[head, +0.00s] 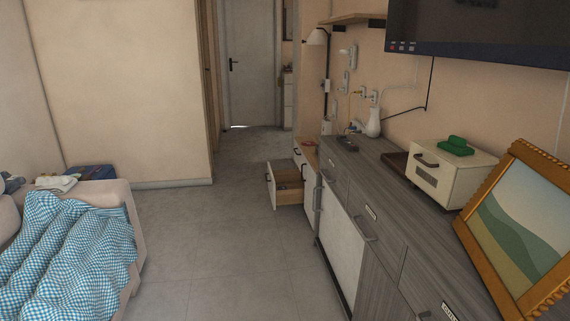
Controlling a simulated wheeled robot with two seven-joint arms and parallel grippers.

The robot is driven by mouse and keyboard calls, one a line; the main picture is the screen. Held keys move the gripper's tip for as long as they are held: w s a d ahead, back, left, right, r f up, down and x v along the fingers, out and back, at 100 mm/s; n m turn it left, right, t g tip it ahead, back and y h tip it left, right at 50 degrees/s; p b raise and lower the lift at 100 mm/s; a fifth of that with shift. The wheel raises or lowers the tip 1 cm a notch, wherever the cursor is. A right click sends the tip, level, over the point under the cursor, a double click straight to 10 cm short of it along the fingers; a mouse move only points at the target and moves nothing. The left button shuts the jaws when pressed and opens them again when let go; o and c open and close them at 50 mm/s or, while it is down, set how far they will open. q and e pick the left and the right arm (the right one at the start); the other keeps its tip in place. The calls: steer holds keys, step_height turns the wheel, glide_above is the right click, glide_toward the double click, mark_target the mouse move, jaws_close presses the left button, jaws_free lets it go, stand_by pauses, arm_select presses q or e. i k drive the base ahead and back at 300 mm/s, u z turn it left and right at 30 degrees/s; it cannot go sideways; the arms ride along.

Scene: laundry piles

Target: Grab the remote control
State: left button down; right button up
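I cannot make out a remote control for certain in the head view. A small dark item (347,144) lies on the far end of the grey sideboard (375,178), beside a white vase (374,122). It is too small to identify. Neither of my grippers is in view.
A cream box (435,178) with a green object (455,145) on top and a framed picture (520,230) stand on the sideboard. A white drawer (287,187) juts open beyond it. A sofa with a blue checked blanket (70,250) is at left. The floor (215,240) between is clear.

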mark_target(351, 148)
steer(key=i, duration=3.4)
steer(key=z, duration=0.9)
